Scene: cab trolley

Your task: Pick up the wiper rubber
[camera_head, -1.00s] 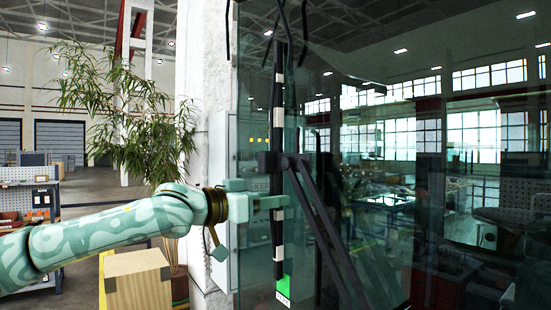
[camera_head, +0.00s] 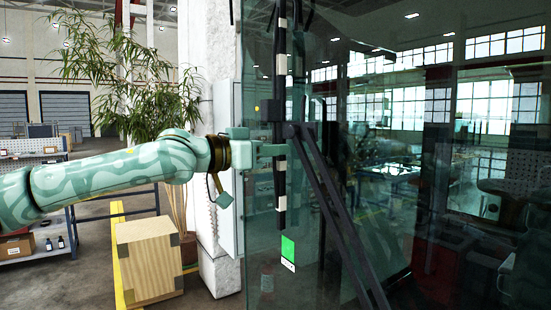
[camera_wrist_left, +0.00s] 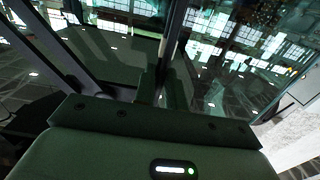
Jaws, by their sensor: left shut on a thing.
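The wiper rubber (camera_head: 280,183) is a long, thin dark strip with pale bands. It stands nearly upright in front of the windscreen (camera_head: 440,215). My left gripper (camera_head: 279,150) comes in from the left and is shut on it, a little above its lower end. In the left wrist view the finger ends (camera_wrist_left: 160,88) meet a dark upright strip, too dim to make out well. I cannot tell whether the rubber touches the block. My right gripper is not in view.
A green and white label (camera_head: 288,252) shows below the rubber. A wooden crate (camera_head: 150,262) stands on the floor at lower left. A plant (camera_head: 130,75), a white pillar (camera_head: 210,70) and a pale cabinet (camera_head: 228,190) are behind my arm.

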